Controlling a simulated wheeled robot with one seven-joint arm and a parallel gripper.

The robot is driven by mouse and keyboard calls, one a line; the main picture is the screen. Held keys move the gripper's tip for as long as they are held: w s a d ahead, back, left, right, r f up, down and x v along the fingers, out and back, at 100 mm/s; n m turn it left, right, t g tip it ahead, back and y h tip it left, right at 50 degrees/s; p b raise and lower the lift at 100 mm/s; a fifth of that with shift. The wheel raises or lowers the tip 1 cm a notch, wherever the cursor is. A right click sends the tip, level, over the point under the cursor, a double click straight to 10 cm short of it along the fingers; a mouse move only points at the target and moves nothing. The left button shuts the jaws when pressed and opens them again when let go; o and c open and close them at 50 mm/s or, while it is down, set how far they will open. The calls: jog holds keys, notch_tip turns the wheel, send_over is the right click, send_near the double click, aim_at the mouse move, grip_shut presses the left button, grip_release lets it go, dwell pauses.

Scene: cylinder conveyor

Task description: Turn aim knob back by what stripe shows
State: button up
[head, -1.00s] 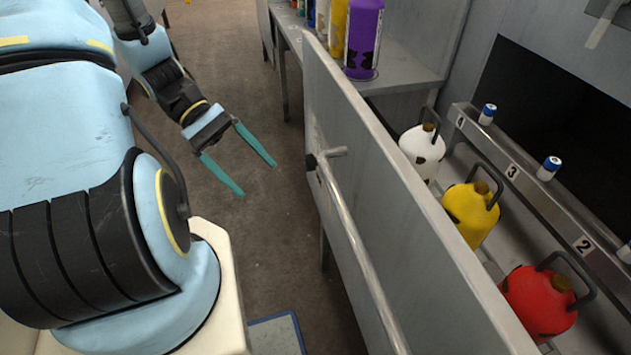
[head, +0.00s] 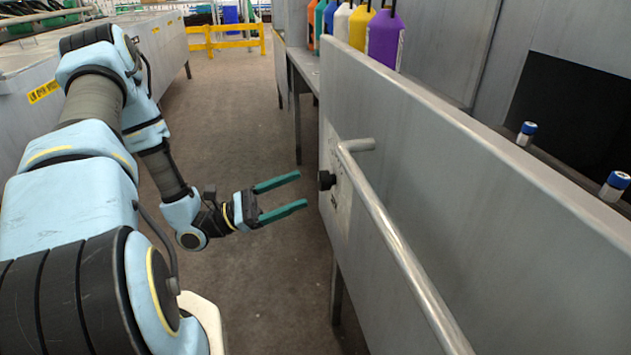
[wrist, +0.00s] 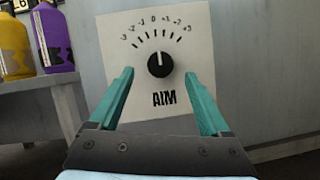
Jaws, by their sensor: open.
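The aim knob (wrist: 160,64) is a round black dial with a white pointer mark, on a white plate (wrist: 196,40) lettered AIM with a scale above it. In the wrist view the pointer stands about upright, near the 0. In the head view the knob (head: 327,180) sticks out of the grey panel's left side. My gripper (head: 292,192) is open and empty, its teal fingers pointing at the knob from the left, with a gap between. In the wrist view the fingers (wrist: 160,88) stand either side of the knob, short of it. I cannot make out a stripe.
A metal rail (head: 390,235) runs along the panel, its bent end just above the knob. Purple (head: 384,38) and yellow bottles stand with others on a bench behind. Two small blue-capped cylinders (head: 527,133) (head: 614,186) are at the right. The floor left of the panel is clear.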

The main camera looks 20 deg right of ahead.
aim_at(319, 181)
jog(key=x, duration=0.5)
jog(key=shift+s+d+r+p, duration=0.1)
jog(key=shift+s+d+p, duration=0.05)
jog(key=shift+d+p, duration=0.2)
jog(key=shift+c, duration=0.3)
grip_shut()
jog(key=shift+a+r+n+t+p, duration=0.15)
jog(key=shift+n+t+p, duration=0.35)
jog(key=shift+n+p, duration=0.6)
jog(key=shift+n+t+p, duration=0.3)
jog(key=shift+n+t, duration=0.3)
jog(key=shift+n, duration=0.6)
jog(key=shift+f, duration=0.2)
jog(key=shift+o, duration=0.3)
grip_release()
